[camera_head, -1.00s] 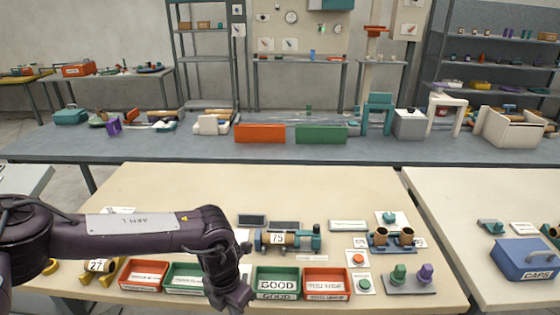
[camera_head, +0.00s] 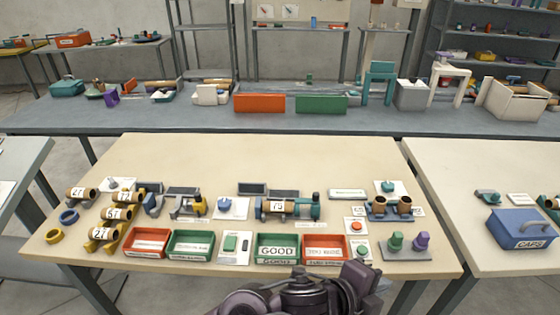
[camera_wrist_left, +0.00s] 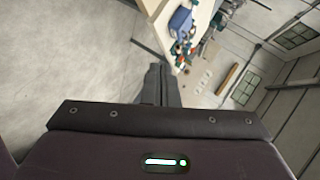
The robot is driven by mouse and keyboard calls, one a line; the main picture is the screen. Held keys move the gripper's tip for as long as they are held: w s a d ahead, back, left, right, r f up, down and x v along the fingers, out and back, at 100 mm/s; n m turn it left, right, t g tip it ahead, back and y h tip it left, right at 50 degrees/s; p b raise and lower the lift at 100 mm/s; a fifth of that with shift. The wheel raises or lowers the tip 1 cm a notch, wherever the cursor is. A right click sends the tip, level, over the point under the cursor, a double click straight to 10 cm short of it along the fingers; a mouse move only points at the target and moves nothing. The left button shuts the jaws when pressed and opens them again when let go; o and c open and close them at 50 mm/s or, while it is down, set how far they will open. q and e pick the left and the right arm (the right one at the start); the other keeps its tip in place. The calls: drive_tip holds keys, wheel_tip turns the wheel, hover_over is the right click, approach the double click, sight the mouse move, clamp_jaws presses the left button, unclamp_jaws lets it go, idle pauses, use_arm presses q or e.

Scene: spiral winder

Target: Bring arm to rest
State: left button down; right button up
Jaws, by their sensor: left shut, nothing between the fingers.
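My left arm shows at the bottom centre of the head view, folded low in front of the table's near edge. Its gripper cannot be made out there. In the left wrist view my left gripper (camera_wrist_left: 160,80) has its two dark fingers together with nothing between them, over bare floor and clear of the table (camera_wrist_left: 190,40). My right gripper is in neither view. On the work table (camera_head: 260,160) the winder (camera_head: 288,207) holds a tube marked 75. Several numbered tubes (camera_head: 102,234) lie on yellow holders at the left.
Red and green trays, including the GOOD bin (camera_head: 277,248), line the front edge close to my arm. Red and green buttons (camera_head: 358,226) sit right of them. A blue CAPS box (camera_head: 524,228) stands on the right table. The back of the work table is clear.

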use_arm(q)
drive_tip(key=w+a+f+n+t+y, duration=0.1)
drive_tip(key=w+a+f+n+y, duration=0.15)
drive_tip(key=a+n, duration=0.65)
drive_tip(key=w+a+f+n+t+y, duration=0.1)
drive_tip(key=a+n+y, duration=0.4)
drive_tip(key=a, duration=0.5)
drive_tip(key=s+a+f+n+g+y, duration=0.2)
drive_tip(key=s+a+f+n, duration=0.3)
drive_tip(key=a, duration=0.4)
drive_tip(key=s+a+f+n+g+y, duration=0.1)
drive_tip(key=s+a+f+n+g, duration=0.1)
drive_tip(key=s+a+n, duration=0.6)
wheel_tip(320, 180, down, 31)
drive_tip(key=a+m+g, duration=0.2)
drive_tip(key=s+a+f, duration=0.3)
drive_tip(key=s+f, duration=1.4)
drive_tip(key=s, duration=0.1)
drive_tip(key=shift+s+f+g, duration=0.25)
drive_tip(key=shift+f+g, duration=0.05)
drive_tip(key=shift+g, duration=0.1)
drive_tip(key=shift+y, duration=0.25)
